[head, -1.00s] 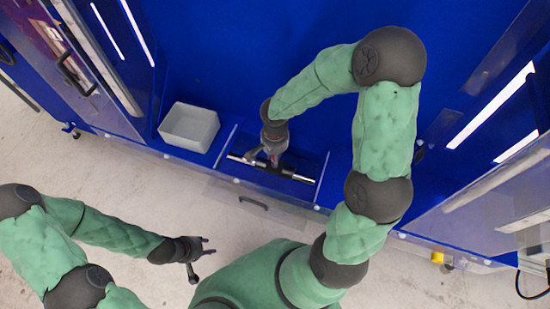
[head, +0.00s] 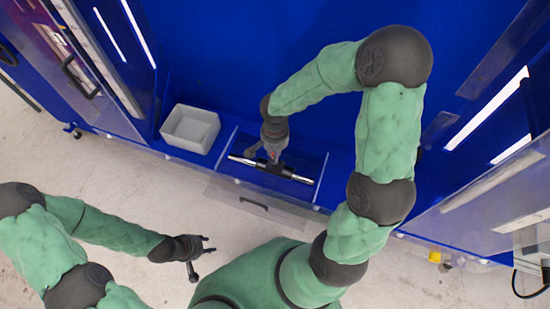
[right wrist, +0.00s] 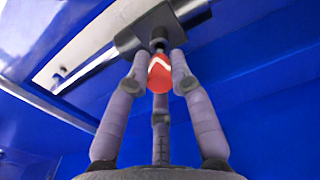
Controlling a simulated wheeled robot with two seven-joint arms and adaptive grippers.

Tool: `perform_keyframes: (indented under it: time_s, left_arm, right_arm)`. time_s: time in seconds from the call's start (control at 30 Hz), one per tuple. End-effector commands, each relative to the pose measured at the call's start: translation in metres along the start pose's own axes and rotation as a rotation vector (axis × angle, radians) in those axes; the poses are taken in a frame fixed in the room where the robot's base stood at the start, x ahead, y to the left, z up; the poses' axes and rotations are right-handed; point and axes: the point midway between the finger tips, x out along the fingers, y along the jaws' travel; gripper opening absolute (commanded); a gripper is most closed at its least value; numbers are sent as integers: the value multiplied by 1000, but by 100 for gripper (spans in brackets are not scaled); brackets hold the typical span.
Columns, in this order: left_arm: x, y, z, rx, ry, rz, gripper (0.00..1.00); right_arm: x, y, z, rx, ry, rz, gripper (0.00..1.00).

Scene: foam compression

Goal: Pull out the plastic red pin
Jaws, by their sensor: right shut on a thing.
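The red plastic pin (right wrist: 160,73) is between the fingertips of my right gripper (right wrist: 161,65) in the right wrist view. Its far end meets a small dark fitting on the black block (right wrist: 150,22) of a metal bar. My right gripper is shut on the pin, with its fingers around it. In the head view the right gripper (head: 272,157) is over the middle of the silver and black bar (head: 295,177), and hides most of the pin. My left gripper (head: 204,246) is open and empty, over the floor at lower left.
The bar lies in a shallow blue bay with a clear front panel (head: 245,196). A white open box (head: 190,128) stands on the blue ledge to its left. Clear side doors (head: 495,200) flank the blue cabinet. The pale floor in front is mostly free.

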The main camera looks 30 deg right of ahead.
Motion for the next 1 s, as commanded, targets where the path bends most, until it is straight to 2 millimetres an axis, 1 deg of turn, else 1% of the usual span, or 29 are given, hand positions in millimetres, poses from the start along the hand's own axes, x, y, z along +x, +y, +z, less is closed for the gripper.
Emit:
perform_keyframes:
  time_s: [0.3,1.0]
  left_arm:
    - [-7,2,0,0,0,0,40]
    - [-20,7,1,0,0,0,40]
  right_arm:
    - [-12,0,0,0,0,0,0]
    - [-34,0,0,0,0,0,0]
